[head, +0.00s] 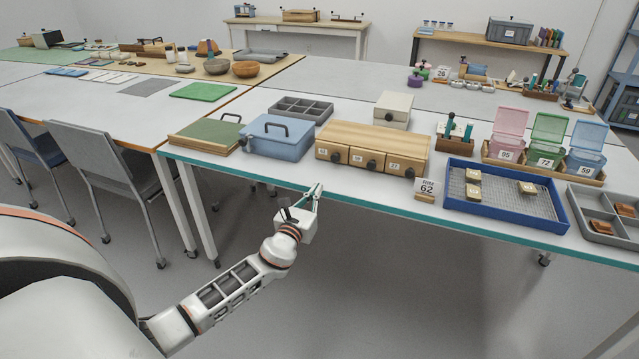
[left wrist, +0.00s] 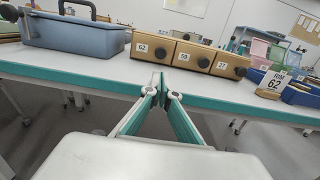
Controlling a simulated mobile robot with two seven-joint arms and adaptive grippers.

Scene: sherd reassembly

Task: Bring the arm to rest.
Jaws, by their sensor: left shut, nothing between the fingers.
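My left gripper (head: 315,190) is in front of the near table's teal edge in the head view, with its arm coming in from the lower left. In the left wrist view, its two fingers (left wrist: 161,88) meet at the tips, with nothing between them. The fingers point toward the table (left wrist: 90,70), and a wooden box of numbered drawers (left wrist: 185,52) stands on the table beyond them. My right gripper is not in view.
On the near table stand a blue lidded box (head: 275,140), the wooden drawer box (head: 372,143), a "62" sign (head: 426,188), a blue tray (head: 505,216) with several small blocks, and a grey divided tray (head: 600,228). Chairs (head: 100,165) stand at the left. The floor below the gripper is clear.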

